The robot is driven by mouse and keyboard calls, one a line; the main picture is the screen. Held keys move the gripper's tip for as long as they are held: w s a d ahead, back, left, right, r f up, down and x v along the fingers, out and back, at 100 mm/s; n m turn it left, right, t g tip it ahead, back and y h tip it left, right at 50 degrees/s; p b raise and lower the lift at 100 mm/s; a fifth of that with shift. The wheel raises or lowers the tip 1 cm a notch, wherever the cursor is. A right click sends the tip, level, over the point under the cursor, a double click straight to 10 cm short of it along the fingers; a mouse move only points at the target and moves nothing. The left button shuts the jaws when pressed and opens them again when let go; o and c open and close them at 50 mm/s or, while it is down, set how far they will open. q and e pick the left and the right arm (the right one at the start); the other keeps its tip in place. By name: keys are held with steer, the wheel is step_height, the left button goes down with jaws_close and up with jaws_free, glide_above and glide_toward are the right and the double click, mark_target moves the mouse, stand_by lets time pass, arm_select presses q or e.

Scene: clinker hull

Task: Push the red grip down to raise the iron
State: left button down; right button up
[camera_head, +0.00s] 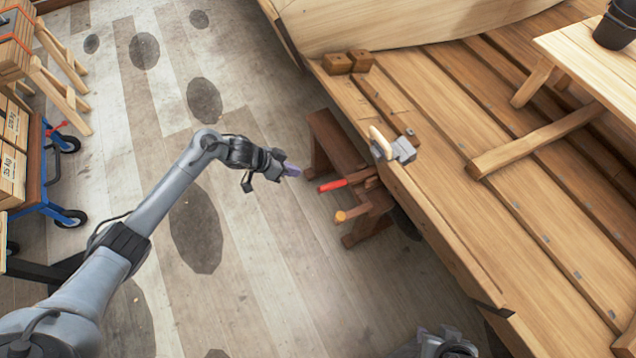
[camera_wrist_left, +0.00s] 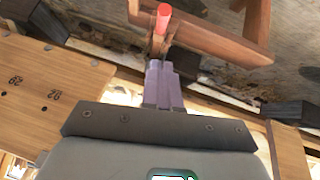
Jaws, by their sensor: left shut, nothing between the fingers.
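The red grip (camera_head: 333,185) is a short bar that sticks out to the left from a brown wooden stand (camera_head: 325,135) beside the hull planks. My left gripper (camera_head: 290,169) is shut and empty, with purple fingers. Its tips are to the left of the grip, with a visible gap between them. In the left wrist view, the shut fingers (camera_wrist_left: 163,85) point towards the red grip (camera_wrist_left: 163,12), which shows beyond them at the top. I cannot tell for sure which part is the iron. My right gripper's fingers do not show.
A grey metal block with a pale wooden handle (camera_head: 402,150) sits at the plank edge. A wooden handle with an orange end (camera_head: 348,214) sticks out below the red grip. The plank floor (camera_head: 270,280) in front is clear. A blue-framed cart (camera_head: 40,195) stands at the left.

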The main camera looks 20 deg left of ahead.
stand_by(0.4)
arm_select(q)
steer(key=b, duration=0.4)
glide_above(322, 187)
steer(key=s+a, duration=0.1)
steer(key=a, duration=0.2)
step_height(322, 187, down, 8)
steer(key=r, duration=0.1)
steer(key=f, duration=0.1)
steer(key=f+b, duration=0.1)
steer(key=f, duration=0.2)
steer(key=shift+s+d+f, duration=0.1)
steer(key=shift+s+d, duration=0.25)
steer(key=shift+s, duration=0.05)
steer(key=shift+b, duration=0.3)
steer(key=shift+f, duration=0.1)
